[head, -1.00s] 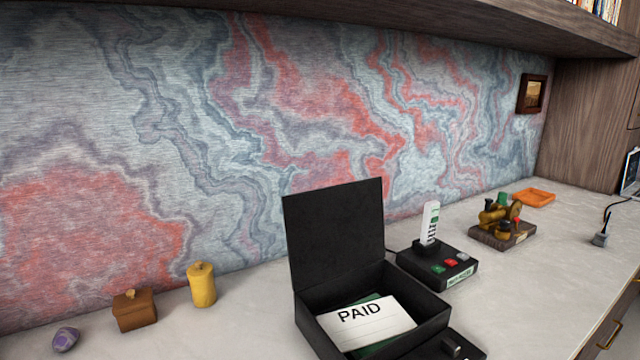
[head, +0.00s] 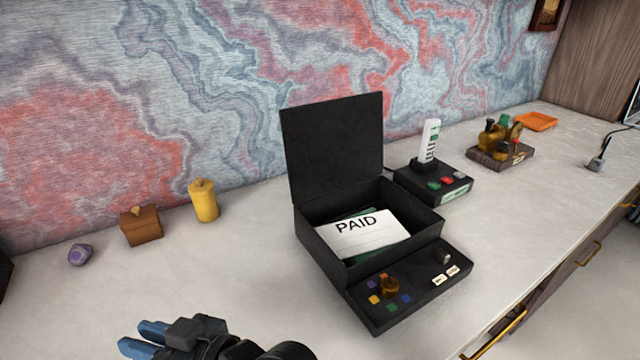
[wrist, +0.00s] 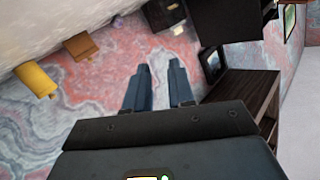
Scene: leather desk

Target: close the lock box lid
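The black lock box (head: 325,255) stands on the desk in the middle of the head view. Its lid (head: 335,148) is open and stands nearly upright at the back. Inside lie a white card reading PAID (head: 362,238) and something green under it. A front panel (head: 410,290) carries a brass knob, coloured squares and a small grey part. My gripper (head: 143,337) is at the bottom left of the head view, to the left of the box and apart from it. In the wrist view its two blue fingers (wrist: 158,78) are spread with nothing between them.
A black device (head: 440,185) with buttons and an upright white stick stands right of the box. A brass machine (head: 502,145) and an orange tray (head: 537,121) are farther right. A yellow canister (head: 204,201), brown box (head: 141,226) and purple stone (head: 80,254) stand left.

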